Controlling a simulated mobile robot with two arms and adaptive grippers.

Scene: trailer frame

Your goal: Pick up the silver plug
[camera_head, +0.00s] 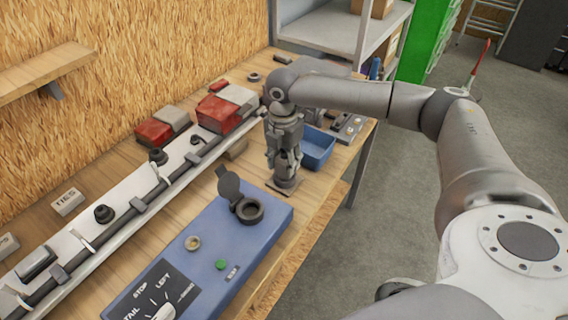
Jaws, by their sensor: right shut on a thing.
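My right gripper (286,172) points straight down over the wooden bench (200,190), just beyond the blue box's far end. It is shut on a grey, silver-looking cylindrical piece, which I take to be the silver plug (286,183). The fingers hide much of the plug. Its lower end is at or very near a thin dark-edged mark on the bench; I cannot tell whether it touches. My left gripper is not in view.
A blue control box (262,222) with an open round socket (249,210) stands in front. A blue bin (318,148) is right behind the gripper. A trailer light bar (120,212) with red lamps (154,131) runs along the left.

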